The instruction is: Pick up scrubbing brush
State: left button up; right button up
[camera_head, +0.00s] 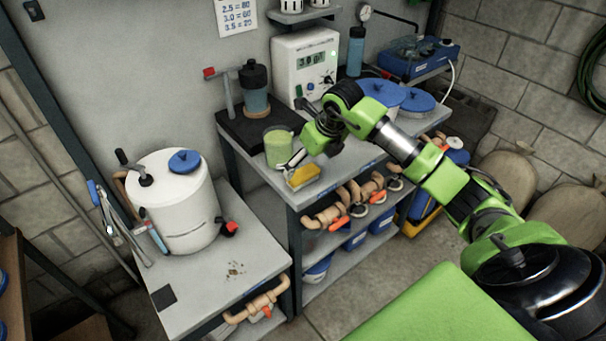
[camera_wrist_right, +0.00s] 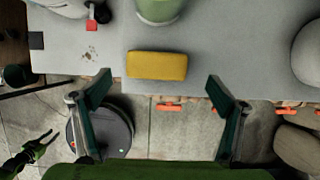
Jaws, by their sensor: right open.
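A yellow block (camera_head: 302,177) lies near the front edge of the grey bench, below a green cup; it may be the scrubbing brush, but no bristles show clearly. In the right wrist view the yellow block (camera_wrist_right: 157,66) lies just beyond and between the two fingertips, long side across the view. My right gripper (camera_wrist_right: 159,88) is open and empty, with its fingers spread wider than the block. In the head view my right gripper (camera_head: 297,160) is close over the block and partly covers it. A small green and black claw, probably my left gripper (camera_wrist_right: 38,148), shows at the wrist view's lower left.
The green cup (camera_head: 278,147) stands close behind the block. A white device (camera_head: 305,62) and blue lids (camera_head: 415,101) are farther back. Pipe fittings (camera_head: 325,216) with orange handles lie on the shelf below. A white tank (camera_head: 178,205) stands on the lower bench at left.

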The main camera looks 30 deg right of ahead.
aim_at(303, 172)
jog(key=x, duration=0.1)
jog(key=p+x, duration=0.1)
jog(key=x, duration=0.1)
jog(key=p+x, duration=0.1)
jog(key=x, duration=0.1)
jog(key=shift+w+a+f, duration=0.15)
jog(key=shift+a+f, duration=0.05)
jog(key=shift+a, duration=0.05)
jog(key=shift+f, duration=0.2)
jog(key=c, duration=1.2)
